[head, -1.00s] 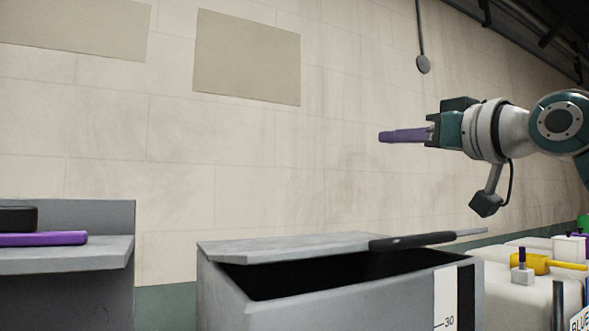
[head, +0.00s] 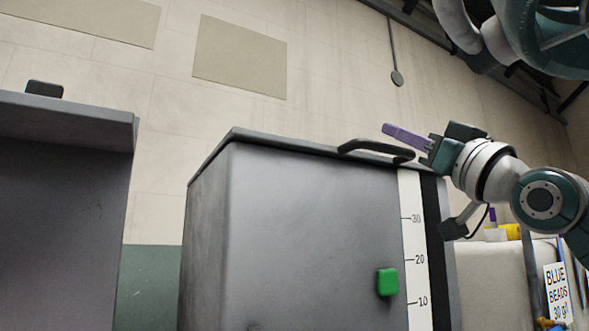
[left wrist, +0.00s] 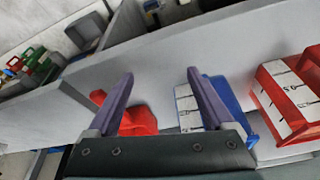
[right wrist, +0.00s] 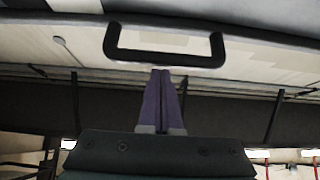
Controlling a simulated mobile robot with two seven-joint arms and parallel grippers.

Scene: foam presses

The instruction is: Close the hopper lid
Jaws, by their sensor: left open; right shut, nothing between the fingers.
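The hopper (head: 300,235) is a tall grey box with a marked level strip on its front. Its grey lid (head: 262,137) lies along the top, and no dark gap shows under its front edge from this low angle. The black lid handle (head: 372,150) shows on top, and again in the right wrist view (right wrist: 165,59). My right gripper (head: 388,130) is shut and empty, its purple fingers just above the handle's right part; contact cannot be told. In the left wrist view my left gripper (left wrist: 160,76) is open and empty, away from the hopper.
A grey cabinet (head: 60,200) stands left of the hopper with a gap between. A green block (head: 387,282) is on the hopper's front. A pale container and a "BLUE BEADS" sign (head: 556,292) stand right. Red (left wrist: 139,120) and blue-and-white items lie below my left gripper.

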